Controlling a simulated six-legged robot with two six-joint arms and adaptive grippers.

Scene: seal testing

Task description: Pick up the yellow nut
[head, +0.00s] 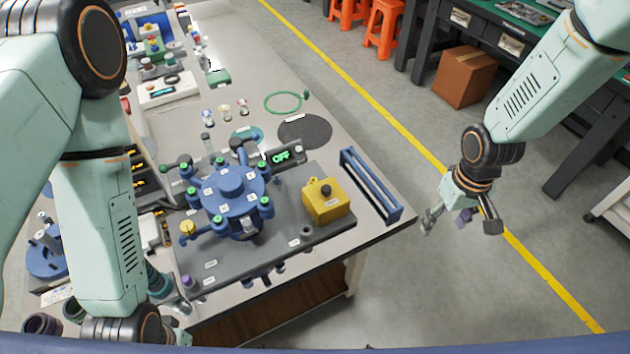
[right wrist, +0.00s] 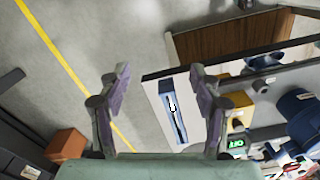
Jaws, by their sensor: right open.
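The yellow nut (head: 187,228) is a small yellow piece at the left side of the blue round test fixture (head: 232,190), at the end of one of its blue arms. It looks seated there; its fine shape is too small to tell. My right gripper (head: 458,224) is open and empty, hanging over the floor to the right of the table, well apart from the nut. Its two spread fingers (right wrist: 160,85) show in the right wrist view, with nothing between them. The nut cannot be made out there. My left arm comes down at the left; its gripper is out of view.
A yellow box with a black button (head: 326,200) and a blue rack (head: 371,186) stand right of the fixture. A display reading OFF (head: 281,157) is behind it. A dark round mat (head: 305,132) and green ring (head: 283,102) lie farther back. A cardboard box (head: 467,76) is on the floor.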

